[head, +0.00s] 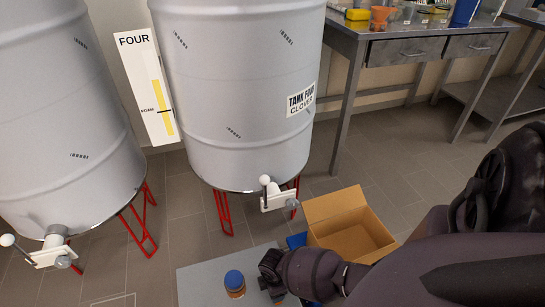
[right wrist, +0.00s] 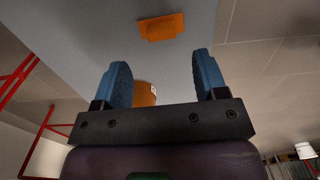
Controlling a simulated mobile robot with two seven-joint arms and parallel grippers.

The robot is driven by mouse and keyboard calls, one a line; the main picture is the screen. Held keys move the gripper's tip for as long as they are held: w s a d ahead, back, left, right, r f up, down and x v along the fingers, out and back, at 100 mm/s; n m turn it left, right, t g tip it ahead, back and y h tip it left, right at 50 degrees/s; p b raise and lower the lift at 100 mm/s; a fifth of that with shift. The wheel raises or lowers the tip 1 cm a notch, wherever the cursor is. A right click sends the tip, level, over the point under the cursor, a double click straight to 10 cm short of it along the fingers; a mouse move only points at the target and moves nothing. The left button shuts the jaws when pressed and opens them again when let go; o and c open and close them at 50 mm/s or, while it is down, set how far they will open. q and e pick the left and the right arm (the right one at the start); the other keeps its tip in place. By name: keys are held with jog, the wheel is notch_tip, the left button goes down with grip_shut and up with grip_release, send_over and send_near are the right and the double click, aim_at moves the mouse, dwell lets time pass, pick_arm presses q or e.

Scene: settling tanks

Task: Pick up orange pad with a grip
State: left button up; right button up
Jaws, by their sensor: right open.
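The orange pad (right wrist: 161,27) is a flat orange piece lying on the grey mat (right wrist: 178,60) in the right wrist view. It is beyond my right gripper's fingertips, apart from them. My right gripper (right wrist: 162,60) is open with its two blue-padded fingers spread, and nothing is gripped. In the head view the dark right gripper (head: 272,280) is low over the mat (head: 205,282), beside a jar with a blue lid (head: 234,282). I cannot make out the pad in the head view. My left gripper is not in view.
An orange-brown object (right wrist: 145,94) with a white label shows between the fingers, partly hidden by the gripper body. An open cardboard box (head: 350,235) stands right of the mat. Large grey tanks (head: 235,100) on red legs stand behind. A metal table (head: 400,48) is at the back right.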

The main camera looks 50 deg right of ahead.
jog(key=shift+s+f, duration=0.1)
jog(key=shift+f, duration=0.4)
jog(key=f, duration=0.1)
jog(key=f+b, duration=0.1)
jog(key=s+f+b, duration=0.1)
jog(key=shift+d+f, duration=0.25)
jog(key=shift+f, duration=0.15)
jog(key=shift+w+f+b, duration=0.25)
jog(key=shift+f+b, duration=0.3)
jog(key=shift+b, duration=0.05)
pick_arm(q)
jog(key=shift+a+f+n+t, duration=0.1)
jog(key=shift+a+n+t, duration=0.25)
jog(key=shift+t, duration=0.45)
pick_arm(e)
jog(key=shift+w+r, duration=0.1)
jog(key=shift+c, duration=0.5)
jog(key=c, duration=0.9)
